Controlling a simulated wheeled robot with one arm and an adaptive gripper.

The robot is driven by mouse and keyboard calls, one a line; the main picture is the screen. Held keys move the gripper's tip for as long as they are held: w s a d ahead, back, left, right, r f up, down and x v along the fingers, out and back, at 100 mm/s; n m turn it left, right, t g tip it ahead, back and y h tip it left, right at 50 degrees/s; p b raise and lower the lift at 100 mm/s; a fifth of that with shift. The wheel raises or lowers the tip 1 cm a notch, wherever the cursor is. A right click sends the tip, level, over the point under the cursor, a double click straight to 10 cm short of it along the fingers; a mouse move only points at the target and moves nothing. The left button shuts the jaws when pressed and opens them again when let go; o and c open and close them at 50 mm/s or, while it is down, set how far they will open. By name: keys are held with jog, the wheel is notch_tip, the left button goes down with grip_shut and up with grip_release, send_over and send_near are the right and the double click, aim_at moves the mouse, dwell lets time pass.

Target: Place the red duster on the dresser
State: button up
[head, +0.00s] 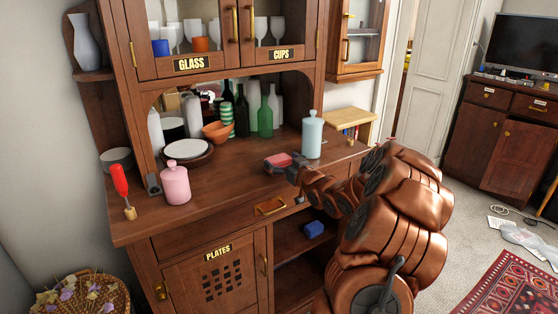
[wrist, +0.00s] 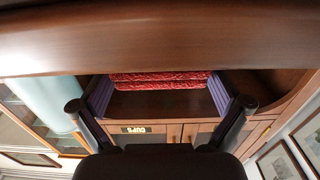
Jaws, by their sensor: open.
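The red duster (head: 277,160) is a small red block on the dresser's wooden top (head: 235,185), near the middle and left of the pale blue bottle. In the wrist view the duster (wrist: 160,80) shows as ribbed red material between my fingertips. My gripper (head: 285,164) is low over the dresser top at the duster. In the wrist view its two fingers (wrist: 160,98) are apart, one on each side of the duster. I cannot tell whether the pads touch it. The fingers hide part of the duster in the head view.
A pale blue bottle (head: 312,135) stands close to my gripper. A pink jar (head: 175,185) and a red-topped tool (head: 120,182) stand at the left. Plates (head: 187,150), an orange bowl (head: 217,132) and bottles (head: 265,118) stand behind. A blue block (head: 313,229) sits on the shelf below.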

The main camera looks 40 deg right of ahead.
jog(key=s+a+b, duration=0.1)
jog(key=s, duration=0.9)
jog(key=shift+s, duration=0.35)
jog(key=a+f+g, duration=0.1)
jog(key=w+a+f+g, duration=0.1)
jog(key=a+g, duration=0.1)
jog(key=w+a+f+g, duration=0.1)
jog(key=a, duration=0.1)
jog(key=shift+a+f+h, duration=0.15)
jog(key=shift+f+h, duration=0.1)
jog(key=shift+h, duration=0.05)
jog(key=s+a+f+g+y, duration=0.1)
jog(key=s+a+g, duration=0.7)
jog(key=s+a, duration=0.7)
jog(key=s+a+f+n+g+y, duration=0.1)
jog(key=s+a+f+g, duration=0.1)
jog(key=s+a+g, duration=0.6)
jog(key=s+a, duration=0.7)
jog(key=s, duration=0.5)
jog(key=shift+s, duration=0.4)
